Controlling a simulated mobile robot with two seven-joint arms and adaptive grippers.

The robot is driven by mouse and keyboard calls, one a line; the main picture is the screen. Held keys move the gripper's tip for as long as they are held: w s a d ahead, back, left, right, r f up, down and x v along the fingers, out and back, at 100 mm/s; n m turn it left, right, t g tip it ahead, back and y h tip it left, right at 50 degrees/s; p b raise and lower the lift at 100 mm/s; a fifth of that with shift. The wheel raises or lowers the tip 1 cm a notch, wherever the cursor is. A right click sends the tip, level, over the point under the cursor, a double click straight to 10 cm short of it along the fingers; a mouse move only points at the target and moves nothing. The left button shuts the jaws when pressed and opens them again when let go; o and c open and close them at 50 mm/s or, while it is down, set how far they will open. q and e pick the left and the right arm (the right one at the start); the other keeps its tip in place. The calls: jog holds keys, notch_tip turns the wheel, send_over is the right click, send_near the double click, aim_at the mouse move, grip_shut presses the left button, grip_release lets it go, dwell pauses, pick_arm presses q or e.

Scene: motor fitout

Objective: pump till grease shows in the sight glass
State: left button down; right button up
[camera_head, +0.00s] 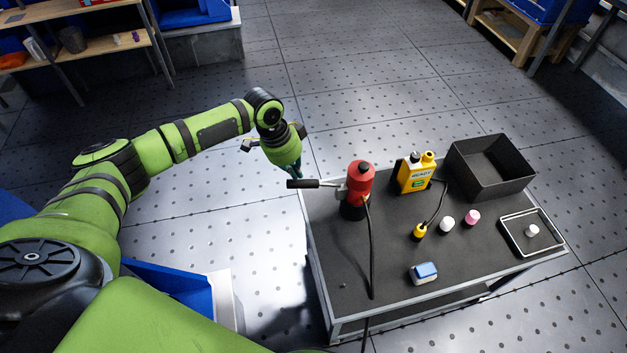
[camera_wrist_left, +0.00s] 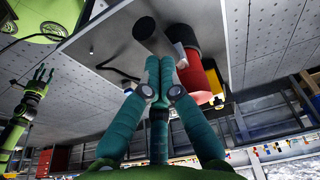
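A red grease pump (camera_head: 360,180) with a black base stands at the left of the cart top. Its lever ends in a black handle (camera_head: 303,184) that points left past the cart's edge. My left gripper (camera_head: 297,172) is just above and behind this handle. In the left wrist view my left gripper (camera_wrist_left: 160,66) has its teal fingertips together, close to the dark handle (camera_wrist_left: 155,38); I cannot tell whether they touch it. The red pump (camera_wrist_left: 190,75) shows beyond. A black hose (camera_head: 371,250) runs from the pump over the cart's front. I cannot make out a sight glass. My right gripper (camera_wrist_left: 40,76) has its fingers spread.
Floor left of the cart is clear.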

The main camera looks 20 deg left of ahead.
aim_at(296, 183)
pick_arm(q)
jog(key=shift+s+f+b, duration=0.1)
jog(key=shift+f+b, duration=1.15)
jog(key=shift+f, duration=1.2)
jog(key=p+v, duration=0.3)
jog(key=w+d+p+v, duration=0.1)
jog(key=p+v, duration=0.2)
jog(key=p, duration=0.1)
jog(key=d+p+v, duration=0.1)
jog(key=p+v, duration=0.2)
jog(key=v, duration=0.1)
jog(key=shift+w+r, duration=0.25)
jog(key=shift+w, duration=0.05)
jog(key=shift+f, duration=0.1)
